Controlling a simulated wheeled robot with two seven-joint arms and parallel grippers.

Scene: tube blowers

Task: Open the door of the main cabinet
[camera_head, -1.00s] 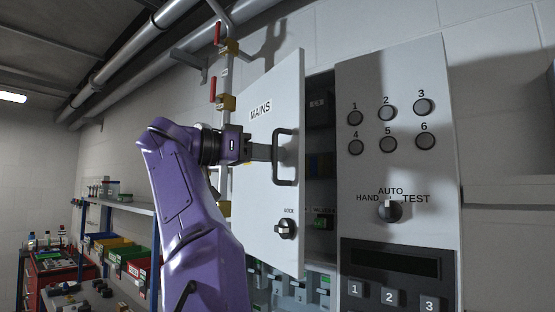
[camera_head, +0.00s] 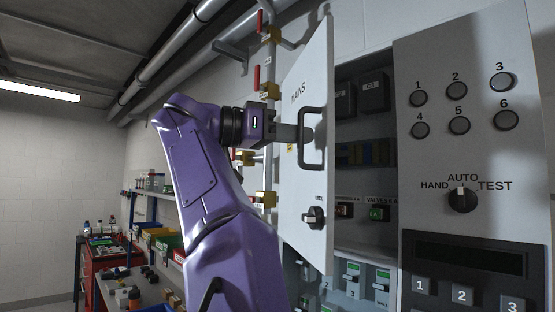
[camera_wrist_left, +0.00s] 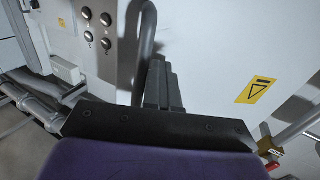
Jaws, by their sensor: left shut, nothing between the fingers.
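The main cabinet's door (camera_head: 305,185), marked MAINS, stands well ajar, hinged on its left side. It carries a dark bar handle (camera_head: 313,160) and a lock knob (camera_head: 313,217) below it. The handle also shows in the left wrist view (camera_wrist_left: 147,38). My left gripper (camera_head: 304,134) is shut at the handle, with its fingertips by the bar; nothing shows between the fingers. In the left wrist view the closed fingers (camera_wrist_left: 160,85) sit beside the handle. My right gripper is out of view.
A control panel (camera_head: 460,150) with several round buttons and a HAND/AUTO/TEST knob (camera_head: 462,199) stands right of the opening. Pipes and red-handled valves (camera_head: 257,77) run behind the door's left side. Shelves with coloured bins (camera_head: 165,240) stand at the left.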

